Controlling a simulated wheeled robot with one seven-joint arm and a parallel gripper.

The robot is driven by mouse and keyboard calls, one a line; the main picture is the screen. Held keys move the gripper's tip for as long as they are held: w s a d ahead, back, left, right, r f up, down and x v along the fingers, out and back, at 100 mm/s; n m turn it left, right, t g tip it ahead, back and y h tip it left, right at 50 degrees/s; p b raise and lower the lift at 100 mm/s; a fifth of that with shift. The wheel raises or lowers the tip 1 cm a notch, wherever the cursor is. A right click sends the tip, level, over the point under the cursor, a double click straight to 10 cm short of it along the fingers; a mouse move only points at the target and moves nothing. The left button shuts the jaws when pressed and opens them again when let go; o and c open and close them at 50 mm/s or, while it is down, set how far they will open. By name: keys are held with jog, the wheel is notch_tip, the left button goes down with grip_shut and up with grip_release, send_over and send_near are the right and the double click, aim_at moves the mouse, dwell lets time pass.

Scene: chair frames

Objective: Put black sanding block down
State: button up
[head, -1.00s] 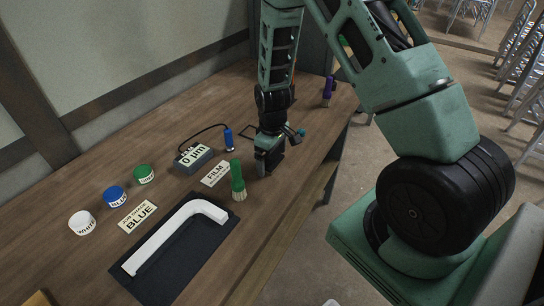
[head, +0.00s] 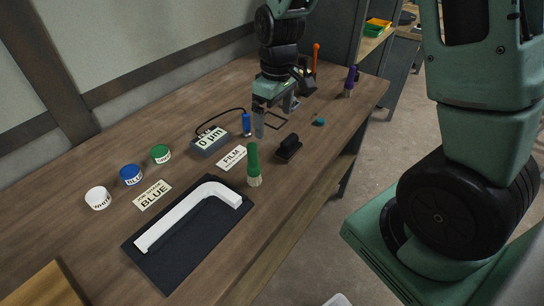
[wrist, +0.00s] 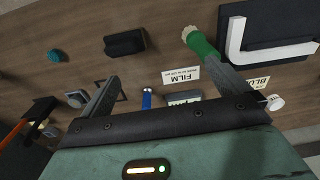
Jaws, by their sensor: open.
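The black sanding block (head: 289,148) rests on the wooden bench (head: 215,190), right of the FILM card and behind the green-handled brush. It also shows in the wrist view (wrist: 125,43), lying beyond my fingers and apart from them. My gripper (head: 275,120) is open and empty above the bench, behind and to the left of the block. In the wrist view the two fingers (wrist: 168,88) are spread wide with nothing between their tips.
A green brush (head: 253,165) stands near the block. A gauge reading 0 µm (head: 210,140) with its blue probe (head: 247,124) is left of my gripper. A white bent piece (head: 190,215) lies on a dark mat. A teal object (head: 319,121) and a purple-handled tool (head: 350,80) are to the right.

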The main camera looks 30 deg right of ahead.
jog(key=s+a+r+n, duration=0.2)
jog(key=s+a+r, duration=0.3)
jog(key=s+a, duration=0.55)
jog(key=s+a+r, duration=0.1)
jog(key=s+a, duration=0.2)
jog(key=s, duration=0.2)
jog(key=s+a+n, duration=0.1)
jog(key=s+a, duration=0.3)
jog(key=s, duration=0.2)
jog(key=shift+s+r, duration=0.3)
jog(key=shift+r, duration=0.05)
